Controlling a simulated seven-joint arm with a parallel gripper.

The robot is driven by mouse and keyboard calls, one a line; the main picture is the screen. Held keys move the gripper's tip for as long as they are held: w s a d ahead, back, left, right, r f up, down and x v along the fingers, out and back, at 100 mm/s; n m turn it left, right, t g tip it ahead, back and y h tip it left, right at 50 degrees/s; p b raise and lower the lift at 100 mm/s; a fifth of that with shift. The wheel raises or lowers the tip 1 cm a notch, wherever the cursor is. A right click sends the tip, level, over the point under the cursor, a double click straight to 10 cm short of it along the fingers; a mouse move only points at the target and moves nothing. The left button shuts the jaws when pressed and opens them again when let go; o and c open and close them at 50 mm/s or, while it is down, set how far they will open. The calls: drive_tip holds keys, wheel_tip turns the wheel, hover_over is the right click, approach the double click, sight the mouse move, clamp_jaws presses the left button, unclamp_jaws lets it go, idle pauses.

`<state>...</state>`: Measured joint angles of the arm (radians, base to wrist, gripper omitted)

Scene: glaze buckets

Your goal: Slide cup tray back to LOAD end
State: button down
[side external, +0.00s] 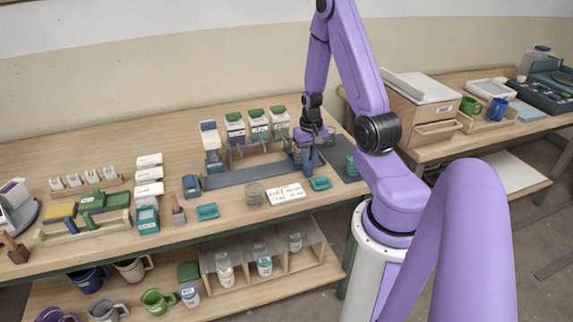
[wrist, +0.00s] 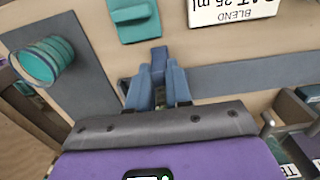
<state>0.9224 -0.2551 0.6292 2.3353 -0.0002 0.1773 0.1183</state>
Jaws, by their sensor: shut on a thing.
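My gripper (side external: 309,160) is down at the right end of a flat grey-blue track (side external: 243,174) on the bench. In the wrist view my gripper (wrist: 160,98) is shut on a narrow blue upright piece (wrist: 158,62), which I take to be part of the cup tray. The rest of the tray is hidden by my fingers and wrist. The track (wrist: 250,76) runs off to the right in the wrist view. No LOAD marking is readable, so I cannot tell which end it is.
A teal cup (wrist: 36,66) stands on a grey mat (wrist: 88,95) beside my gripper. A teal dish (side external: 320,183), a written card (side external: 286,194) and a ribbed jar (side external: 253,193) sit in front of the track. Green-lidded containers (side external: 257,127) stand behind it. A blue block (side external: 192,186) is by its left end.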

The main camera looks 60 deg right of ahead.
drive_tip(key=shift+s+d, duration=1)
drive_tip(key=c, duration=1.1)
unclamp_jaws()
drive_tip(key=shift+r, duration=0.1)
wheel_tip(320, 180, up, 7)
drive_tip(key=shift+f, duration=0.1)
